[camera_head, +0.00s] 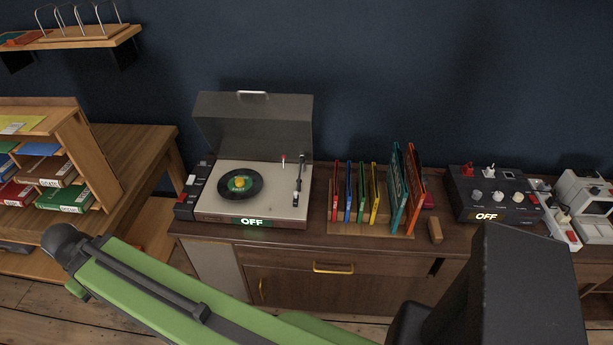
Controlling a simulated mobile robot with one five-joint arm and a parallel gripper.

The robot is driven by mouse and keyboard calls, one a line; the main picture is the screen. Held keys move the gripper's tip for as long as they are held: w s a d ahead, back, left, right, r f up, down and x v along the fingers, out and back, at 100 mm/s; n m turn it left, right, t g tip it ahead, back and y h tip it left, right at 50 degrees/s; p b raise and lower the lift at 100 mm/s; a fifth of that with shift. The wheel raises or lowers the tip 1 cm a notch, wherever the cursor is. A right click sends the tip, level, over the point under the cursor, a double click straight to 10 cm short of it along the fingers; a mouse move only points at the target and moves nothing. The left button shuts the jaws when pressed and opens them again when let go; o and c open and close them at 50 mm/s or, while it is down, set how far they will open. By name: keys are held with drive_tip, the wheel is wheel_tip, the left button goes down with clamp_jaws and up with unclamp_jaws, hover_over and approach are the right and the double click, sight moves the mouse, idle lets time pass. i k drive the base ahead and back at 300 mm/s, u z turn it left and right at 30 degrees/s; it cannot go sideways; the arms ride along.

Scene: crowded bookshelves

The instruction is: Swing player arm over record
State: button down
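The record player (271,204) stands on the wooden cabinet with its dark lid raised at the back. A black record (240,185) with a green and yellow label lies on its platter. The player arm (299,181) is at the right side of the deck, beside the record and apart from it. A lit sign on the player's front reads OFF. My green and black arm crosses the foreground below the player. My gripper's fingers cannot be made out in this view.
Colourful upright sleeves (375,192) stand in a rack right of the player. A small wooden block (435,230) and a dark control box (490,196), also reading OFF, sit farther right. A shelf of labelled boxes (62,172) stands at left. Cabinet drawers have a yellow handle (333,268).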

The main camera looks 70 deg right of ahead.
sight(301, 156)
drive_tip(key=u, duration=0.15)
drive_tip(key=k, duration=0.25)
drive_tip(key=z, duration=1.95)
drive_tip(key=k, duration=0.55)
drive_tip(key=z, duration=0.05)
drive_tip(key=i, duration=1)
